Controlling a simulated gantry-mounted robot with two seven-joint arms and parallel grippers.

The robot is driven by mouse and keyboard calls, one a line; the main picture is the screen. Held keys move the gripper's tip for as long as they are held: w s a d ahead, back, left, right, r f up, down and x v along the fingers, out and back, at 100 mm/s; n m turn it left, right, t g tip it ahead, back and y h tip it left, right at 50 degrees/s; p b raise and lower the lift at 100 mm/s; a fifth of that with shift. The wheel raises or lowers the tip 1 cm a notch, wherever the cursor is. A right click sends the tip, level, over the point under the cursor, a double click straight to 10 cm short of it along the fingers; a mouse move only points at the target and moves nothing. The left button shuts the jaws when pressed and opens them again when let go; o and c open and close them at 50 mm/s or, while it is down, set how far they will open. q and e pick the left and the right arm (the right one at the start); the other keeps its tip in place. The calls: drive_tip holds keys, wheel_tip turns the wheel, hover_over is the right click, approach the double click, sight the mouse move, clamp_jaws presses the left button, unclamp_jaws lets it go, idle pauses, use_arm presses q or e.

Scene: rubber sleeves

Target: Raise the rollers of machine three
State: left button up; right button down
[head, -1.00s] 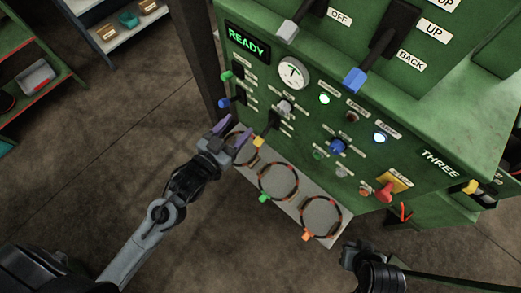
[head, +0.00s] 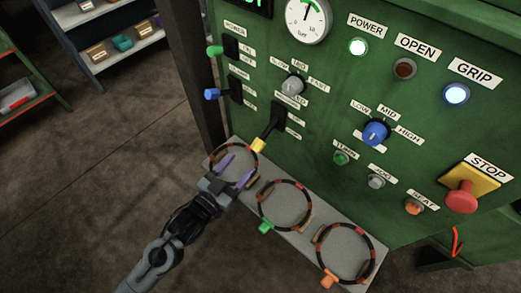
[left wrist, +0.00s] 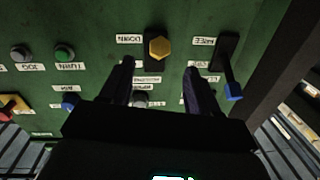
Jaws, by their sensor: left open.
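The green panel of machine three (head: 300,125) faces me. A black lever with a yellow tip (head: 258,145) points down from its slot, low on the panel. My left gripper (head: 236,169) is open and empty, just below and left of the yellow tip in the head view. In the left wrist view the yellow knob (left wrist: 159,46) shows between and beyond the two fingers (left wrist: 160,75), apart from them. An upside-down DOWN label (left wrist: 130,40) sits beside it. No rollers can be made out. My right gripper is out of view.
A pale shelf (head: 310,245) under the panel holds three banded rings, one with a green clip (head: 265,227). A blue-tipped lever (head: 212,94) and a green-tipped one (head: 214,50) are at the left edge. A red stop button (head: 461,197) is at the right.

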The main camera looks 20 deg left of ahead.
sight(260, 143)
use_arm(q)
drive_tip(key=b+x, duration=0.2)
drive_tip(key=x, duration=0.2)
drive_tip(key=b+x, duration=0.2)
drive_tip(key=x, duration=0.3)
drive_tip(key=shift+f, duration=0.25)
drive_tip(key=shift+x, duration=0.85)
drive_tip(key=shift+r, duration=0.1)
clamp_jaws()
